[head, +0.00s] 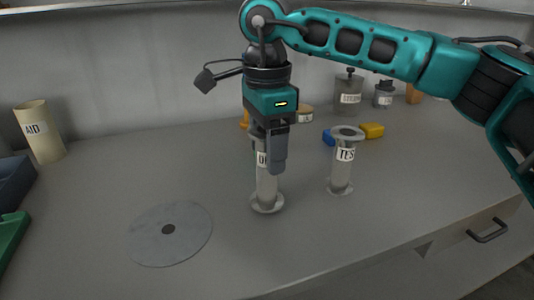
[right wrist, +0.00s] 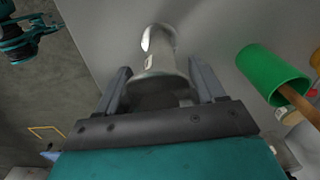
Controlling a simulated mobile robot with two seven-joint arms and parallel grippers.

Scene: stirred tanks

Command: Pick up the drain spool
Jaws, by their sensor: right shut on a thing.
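A grey flanged spool (head: 266,190) stands upright, its lower flange at the bench top. Its label is mostly covered by my gripper, so I can read only one letter, perhaps D or O. My right gripper (head: 276,160) points down and is shut on the upper part of this spool. In the right wrist view the spool (right wrist: 160,55) sits between the two fingers (right wrist: 160,85). A second grey spool (head: 341,172), labelled with letters starting TES, stands upright to the right, apart from the gripper.
A flat grey disc (head: 180,245) with a centre hole lies at front left. A cream AID cup (head: 42,135) and a dark blue bin (head: 14,183) are at left. Blue (head: 328,138) and yellow (head: 372,130) blocks and labelled containers (head: 348,98) are behind. The bench between disc and spool is clear.

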